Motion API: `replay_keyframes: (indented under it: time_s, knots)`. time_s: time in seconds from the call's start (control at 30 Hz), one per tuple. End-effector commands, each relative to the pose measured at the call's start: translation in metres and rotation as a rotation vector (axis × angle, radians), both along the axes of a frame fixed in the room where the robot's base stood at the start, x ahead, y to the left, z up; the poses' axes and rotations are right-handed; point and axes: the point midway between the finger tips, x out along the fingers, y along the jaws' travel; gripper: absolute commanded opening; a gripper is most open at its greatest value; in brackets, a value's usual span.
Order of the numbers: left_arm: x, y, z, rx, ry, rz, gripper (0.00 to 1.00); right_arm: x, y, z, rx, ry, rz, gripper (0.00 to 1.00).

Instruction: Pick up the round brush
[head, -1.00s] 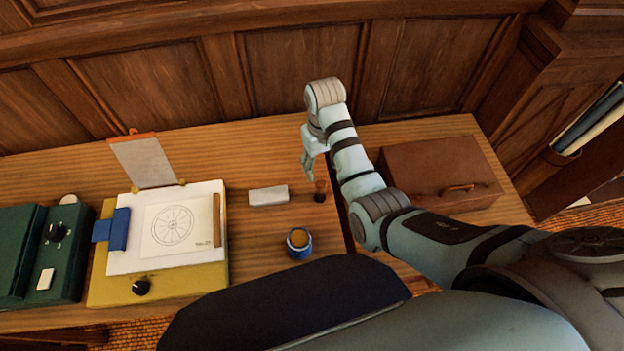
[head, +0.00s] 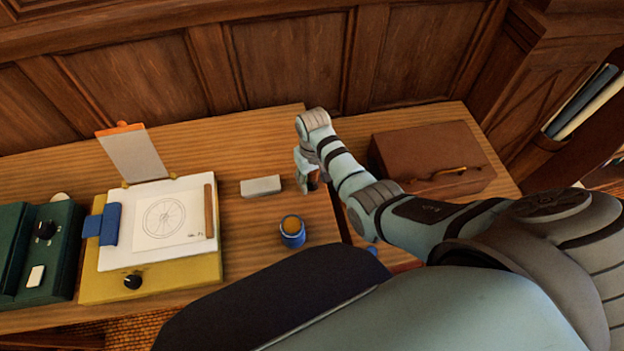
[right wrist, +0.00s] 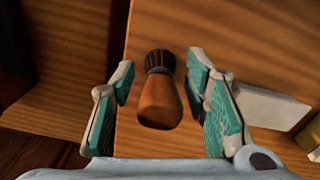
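The round brush (right wrist: 160,98) has an orange-brown wooden handle and dark bristles. In the right wrist view it lies between the two fingers of my right gripper (right wrist: 160,72), with a visible gap on both sides. The teal-padded fingers are open and apart from it. In the head view my right gripper (head: 306,186) is low over the table near its right edge, pointing down, and mostly hides the brush. My left gripper is not in view.
A pale block (head: 261,186) lies just left of the gripper. A blue jar (head: 292,239) stands nearer me. A drafting board (head: 220,255) with a drawing is further left. A brown case (head: 425,155) sits right, across a gap between tables.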

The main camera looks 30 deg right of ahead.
Motion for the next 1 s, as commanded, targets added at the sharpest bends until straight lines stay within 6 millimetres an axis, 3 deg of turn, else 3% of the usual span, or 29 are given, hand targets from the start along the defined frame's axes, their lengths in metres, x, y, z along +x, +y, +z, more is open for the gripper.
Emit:
replay_keyframes:
  time_s: [0.03, 0.23, 0.63, 1.0]
  knots:
    - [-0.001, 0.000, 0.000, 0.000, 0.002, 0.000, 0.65, 0.000, 0.000, 0.001, 0.000, 0.000, 0.000, 0.29]
    - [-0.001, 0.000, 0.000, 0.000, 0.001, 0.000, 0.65, 0.000, 0.000, 0.000, 0.000, 0.000, 0.000, 0.00]
    - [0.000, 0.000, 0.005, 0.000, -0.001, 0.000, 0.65, 0.000, 0.001, 0.006, 0.000, 0.001, 0.001, 0.00]
    - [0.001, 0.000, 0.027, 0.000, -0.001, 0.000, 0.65, 0.004, 0.007, 0.038, 0.000, -0.004, 0.015, 0.00]
